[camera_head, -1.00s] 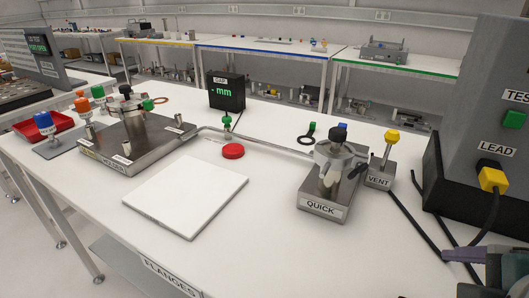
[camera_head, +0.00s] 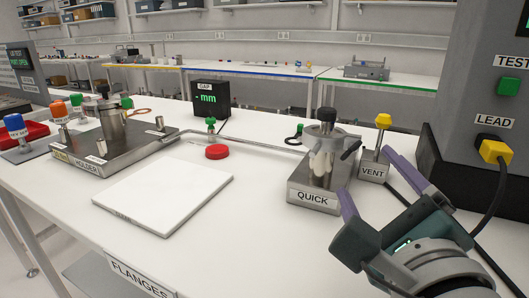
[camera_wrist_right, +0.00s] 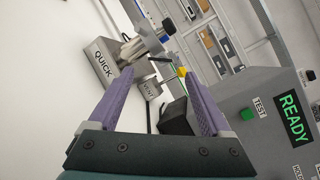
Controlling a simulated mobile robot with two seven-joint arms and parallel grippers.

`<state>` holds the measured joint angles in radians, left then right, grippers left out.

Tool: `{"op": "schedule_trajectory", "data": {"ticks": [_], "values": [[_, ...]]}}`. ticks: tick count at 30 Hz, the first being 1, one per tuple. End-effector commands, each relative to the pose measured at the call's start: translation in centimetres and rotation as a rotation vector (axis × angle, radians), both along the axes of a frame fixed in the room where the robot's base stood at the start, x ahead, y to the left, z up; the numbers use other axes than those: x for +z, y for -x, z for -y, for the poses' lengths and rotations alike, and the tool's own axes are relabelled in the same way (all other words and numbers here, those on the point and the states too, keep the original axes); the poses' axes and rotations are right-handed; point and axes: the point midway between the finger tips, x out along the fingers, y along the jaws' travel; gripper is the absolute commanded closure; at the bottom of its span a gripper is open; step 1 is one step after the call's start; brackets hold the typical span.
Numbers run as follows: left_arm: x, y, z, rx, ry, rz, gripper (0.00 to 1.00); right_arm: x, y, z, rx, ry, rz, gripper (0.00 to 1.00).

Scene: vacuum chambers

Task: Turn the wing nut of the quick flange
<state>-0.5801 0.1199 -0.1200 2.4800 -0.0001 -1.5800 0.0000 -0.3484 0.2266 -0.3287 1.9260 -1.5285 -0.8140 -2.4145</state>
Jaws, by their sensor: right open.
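The quick flange (camera_head: 322,160) stands on a grey metal block labelled QUICK, right of the table's middle. It has a pale clamp body, a black knob on top and a dark wing-like piece (camera_head: 350,150), likely the wing nut, on its right side. The quick flange also shows in the right wrist view (camera_wrist_right: 130,50), ahead and to the left. My right gripper (camera_head: 365,170) is open and empty, with purple fingers. It is in front and to the right of the quick flange, apart from it. My left gripper is not in view.
The VENT block (camera_head: 373,168) with a yellow knob stands close right of the quick flange. A grey tester (camera_head: 470,100) with a LEAD plug and cable is at the right. A white plate (camera_head: 165,195), red cap (camera_head: 217,152) and HOLDER block (camera_head: 95,160) lie left.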

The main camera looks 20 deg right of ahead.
Motion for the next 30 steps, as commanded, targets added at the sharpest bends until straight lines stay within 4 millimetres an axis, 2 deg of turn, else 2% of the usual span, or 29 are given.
{"op": "schedule_trajectory", "data": {"ticks": [3, 9, 14, 21, 30], "values": [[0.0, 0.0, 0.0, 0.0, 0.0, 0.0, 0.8, 0.1, -2.3, 1.1, -0.002, 0.002, 0.003, 0.17], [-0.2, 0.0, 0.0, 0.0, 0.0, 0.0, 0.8, 0.0, -5.0, 2.3, -0.001, -0.002, 0.001, 0.17], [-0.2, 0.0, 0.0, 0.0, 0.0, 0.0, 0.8, 0.0, -5.8, 2.8, -0.003, -0.002, 0.0, 0.17], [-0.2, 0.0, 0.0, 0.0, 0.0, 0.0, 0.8, 0.0, -5.9, 2.8, -0.002, -0.003, 0.0, 0.17], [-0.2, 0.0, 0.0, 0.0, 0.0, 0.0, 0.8, 0.0, -5.9, 2.8, -0.002, -0.004, 0.0, 0.5]]}}
